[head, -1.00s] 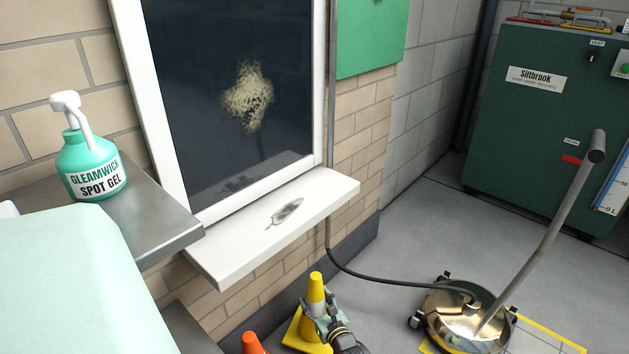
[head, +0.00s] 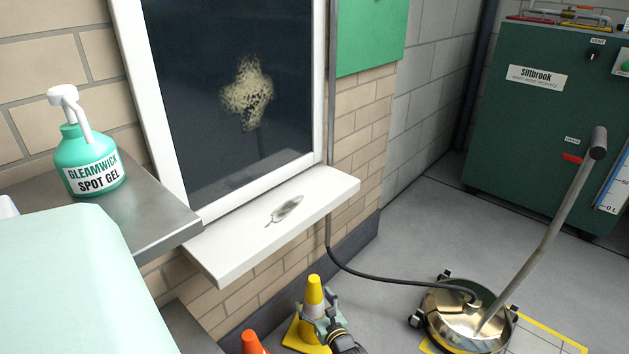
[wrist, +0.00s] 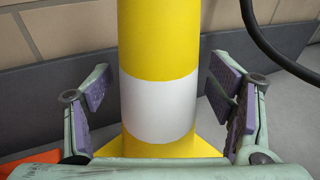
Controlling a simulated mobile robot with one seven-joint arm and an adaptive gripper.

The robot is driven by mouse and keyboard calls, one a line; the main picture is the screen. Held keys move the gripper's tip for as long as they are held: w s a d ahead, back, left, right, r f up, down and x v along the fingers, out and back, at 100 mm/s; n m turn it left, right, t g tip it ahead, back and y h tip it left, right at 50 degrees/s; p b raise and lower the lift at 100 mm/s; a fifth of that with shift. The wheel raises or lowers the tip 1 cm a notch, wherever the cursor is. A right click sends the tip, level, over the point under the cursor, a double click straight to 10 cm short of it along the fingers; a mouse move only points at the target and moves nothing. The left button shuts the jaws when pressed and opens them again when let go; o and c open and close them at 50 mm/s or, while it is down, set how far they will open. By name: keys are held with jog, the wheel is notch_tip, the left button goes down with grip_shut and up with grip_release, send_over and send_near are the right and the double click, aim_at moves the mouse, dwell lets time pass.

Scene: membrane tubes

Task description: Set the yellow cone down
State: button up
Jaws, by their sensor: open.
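The yellow cone (head: 315,290), with a white band and a square yellow base, stands upright on the floor below the window sill. In the wrist view the cone (wrist: 158,45) rises between my two jaws, its white band level with them. My gripper (head: 322,322) is open, with a finger pad on each side of the cone (wrist: 160,90). Gaps show between both pads and the cone, so nothing is held.
An orange cone (head: 252,343) stands just to the left. A black hose (head: 385,280) runs from the wall to a round metal floor cleaner (head: 462,318) at the right. The white sill (head: 275,225) juts out above. Grey floor between cone and cleaner is clear apart from the hose.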

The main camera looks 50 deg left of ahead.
jog(key=shift+r, duration=0.1)
jog(key=shift+d, duration=0.15)
jog(key=p+v, duration=0.2)
jog(key=v, duration=0.9)
jog(key=shift+s+d+p, duration=0.25)
jog(key=shift+p, duration=0.1)
